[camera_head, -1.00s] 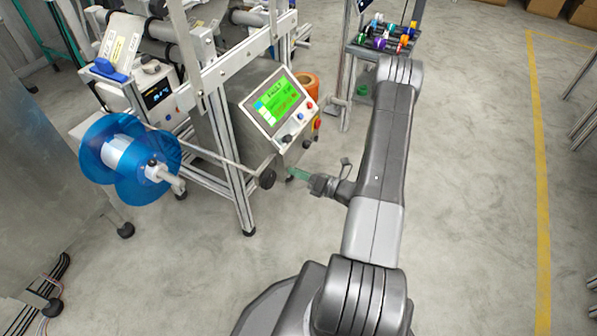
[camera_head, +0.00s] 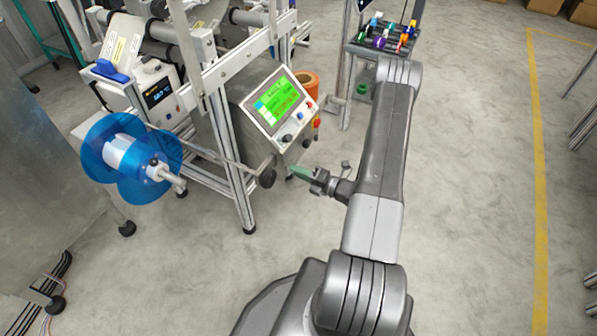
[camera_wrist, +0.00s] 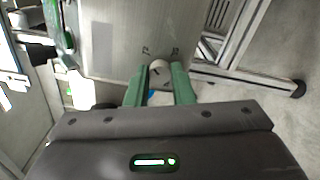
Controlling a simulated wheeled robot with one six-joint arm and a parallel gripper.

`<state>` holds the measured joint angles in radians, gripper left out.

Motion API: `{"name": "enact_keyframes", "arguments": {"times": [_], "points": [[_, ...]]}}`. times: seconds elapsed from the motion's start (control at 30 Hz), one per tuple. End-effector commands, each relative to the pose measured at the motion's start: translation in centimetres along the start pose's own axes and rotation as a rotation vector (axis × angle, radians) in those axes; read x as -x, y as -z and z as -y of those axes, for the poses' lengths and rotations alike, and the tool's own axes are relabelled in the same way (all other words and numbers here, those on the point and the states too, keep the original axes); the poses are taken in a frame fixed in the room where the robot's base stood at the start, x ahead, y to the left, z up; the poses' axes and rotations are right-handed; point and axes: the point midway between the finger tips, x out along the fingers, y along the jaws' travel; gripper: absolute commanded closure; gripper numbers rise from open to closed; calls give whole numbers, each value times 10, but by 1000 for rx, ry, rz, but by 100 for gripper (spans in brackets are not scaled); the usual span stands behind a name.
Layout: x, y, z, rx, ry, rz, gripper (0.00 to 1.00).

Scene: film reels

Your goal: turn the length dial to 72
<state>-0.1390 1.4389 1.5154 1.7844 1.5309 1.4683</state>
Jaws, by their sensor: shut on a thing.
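The length dial (camera_wrist: 158,72) is a small pale round knob on a grey metal face, with dark marks beside it, too small to read. In the wrist view it sits between the two green fingers of my gripper (camera_wrist: 159,86), which is shut on it. In the head view my gripper (camera_head: 292,172) reaches left to the cabinet (camera_head: 240,112) below the tilted control panel. There the dial cannot be made out. The panel's green screen (camera_head: 279,98) is lit, but its text is too small to read.
A blue film reel (camera_head: 100,135) is at the left of the machine. A dark round knob (camera_head: 267,178) on a bar stands close left of my gripper. A rack of coloured items (camera_head: 383,40) is at the back.

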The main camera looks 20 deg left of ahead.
Motion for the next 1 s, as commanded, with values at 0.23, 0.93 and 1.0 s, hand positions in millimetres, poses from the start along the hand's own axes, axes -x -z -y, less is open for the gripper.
{"name": "enact_keyframes", "arguments": {"times": [0.23, 0.93, 1.0], "points": [[0, 0, 1, -2, 2, -1, 100], [18, -1, 0, -2, 2, 3, 57], [30, -1, -1, -3, 2, 4, 57]]}}
